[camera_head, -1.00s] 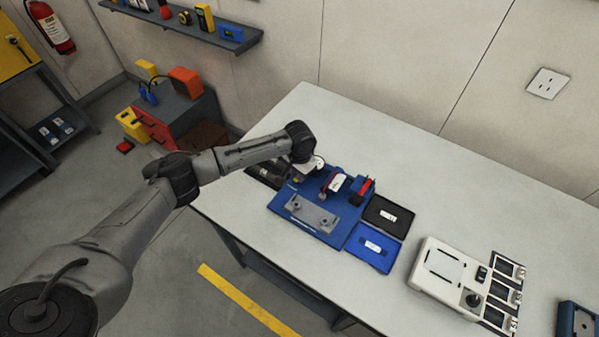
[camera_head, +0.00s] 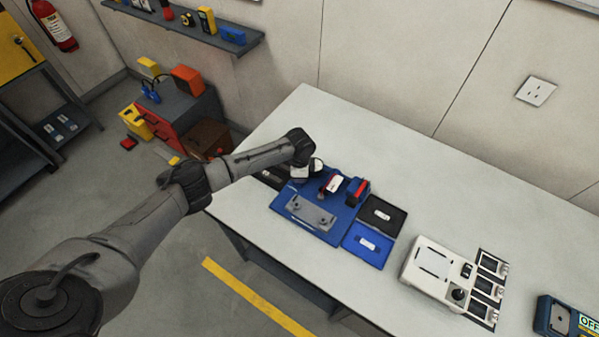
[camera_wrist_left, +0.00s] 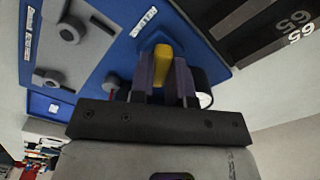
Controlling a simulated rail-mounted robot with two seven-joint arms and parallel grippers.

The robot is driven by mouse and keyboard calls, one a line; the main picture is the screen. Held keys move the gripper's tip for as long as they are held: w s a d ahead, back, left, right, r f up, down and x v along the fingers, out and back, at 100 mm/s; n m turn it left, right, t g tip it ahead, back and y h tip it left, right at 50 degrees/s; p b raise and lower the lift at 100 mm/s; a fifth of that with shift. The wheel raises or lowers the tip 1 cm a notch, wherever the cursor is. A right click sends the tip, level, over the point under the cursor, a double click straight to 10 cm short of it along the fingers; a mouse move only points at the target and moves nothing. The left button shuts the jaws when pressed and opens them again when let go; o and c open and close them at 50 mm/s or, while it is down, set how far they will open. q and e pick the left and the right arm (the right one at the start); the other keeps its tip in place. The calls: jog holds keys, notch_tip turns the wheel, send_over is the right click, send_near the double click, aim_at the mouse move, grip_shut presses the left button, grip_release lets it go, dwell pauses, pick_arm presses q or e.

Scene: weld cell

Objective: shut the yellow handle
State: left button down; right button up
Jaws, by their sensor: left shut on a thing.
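The yellow handle (camera_wrist_left: 162,62) shows in the left wrist view, between the two dark fingers of my left gripper (camera_wrist_left: 162,82). The gripper is shut on it. The handle sits over the blue fixture plate (camera_wrist_left: 95,75). In the head view my left gripper comes down at the back left corner of the blue plate (camera_head: 283,211), and the wrist hides the handle there. I cannot tell the handle's exact angle. My right gripper is in neither view.
A grey bracket (camera_head: 311,213) and a red-handled clamp (camera_head: 357,190) are on the plate. A black tray (camera_head: 381,217) and a blue tray (camera_head: 366,246) lie to its right. A white control box (camera_head: 432,268) stands further right. The table's back is clear.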

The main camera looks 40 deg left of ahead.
pick_arm(q)
jog(key=m, duration=0.3)
jog(key=shift+m, duration=0.3)
jog(key=shift+m+p, duration=0.35)
jog(key=shift+m, duration=1.05)
jog(key=shift+r, duration=0.1)
jog(key=c, duration=1.1)
grip_release()
jog(key=shift+r+p, duration=0.35)
jog(key=shift+r, duration=6.5)
